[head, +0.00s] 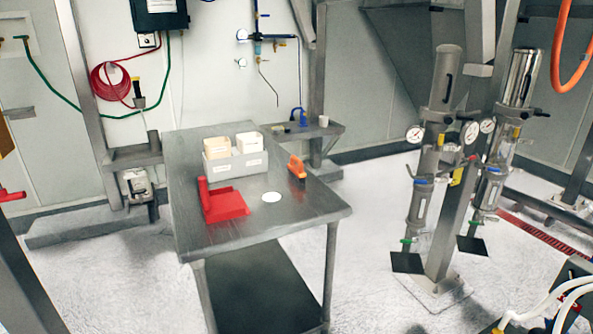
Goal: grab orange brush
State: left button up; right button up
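The orange brush (297,168) is on the steel table (300,210), near its right edge. It stands to the right of a white bin and behind a white disc. Its bristles are too small to make out.
On the same table are a red dustpan (224,205), a white disc (271,197) and a grey-white bin (235,163) holding boxes. A small side shelf (325,131) adjoins behind. Steel columns with gauges (424,180) stand at right. Floor between table and columns is clear.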

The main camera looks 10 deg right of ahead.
aim_at(298, 173)
jog(key=i+l, duration=0.2)
jog(key=i, duration=0.2)
jog(key=i+l, duration=0.2)
jog(key=i, duration=0.25)
jog(key=u, duration=0.05)
